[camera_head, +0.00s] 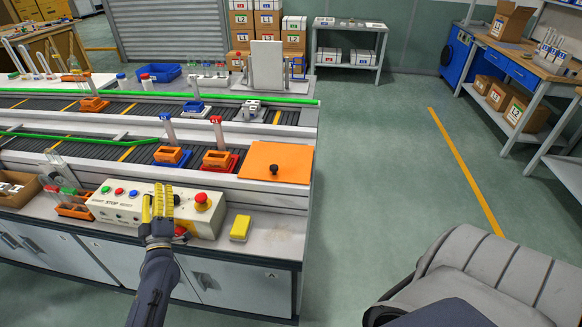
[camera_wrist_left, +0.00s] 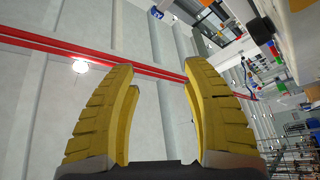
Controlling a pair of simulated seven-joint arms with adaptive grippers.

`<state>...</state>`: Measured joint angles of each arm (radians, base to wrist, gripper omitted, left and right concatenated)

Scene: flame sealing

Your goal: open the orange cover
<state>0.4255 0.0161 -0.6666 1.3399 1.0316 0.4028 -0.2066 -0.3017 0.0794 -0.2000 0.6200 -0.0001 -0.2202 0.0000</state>
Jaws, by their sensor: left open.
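The orange cover (camera_head: 276,162) is a flat square panel with a small black knob (camera_head: 274,170). It lies closed at the right end of the machine, beside the conveyor. My left gripper (camera_head: 158,197) has yellow ribbed fingers and is open and empty. It overlaps the control box in the head view, to the left of and nearer than the cover. In the left wrist view the fingers (camera_wrist_left: 160,75) are apart with nothing between them, and no cover is recognisable there. My right gripper is not in view.
The control box (camera_head: 120,207) carries several buttons and a red emergency stop (camera_head: 202,201). A yellow block (camera_head: 240,228) lies in front of the cover. Floor to the right is mostly clear.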

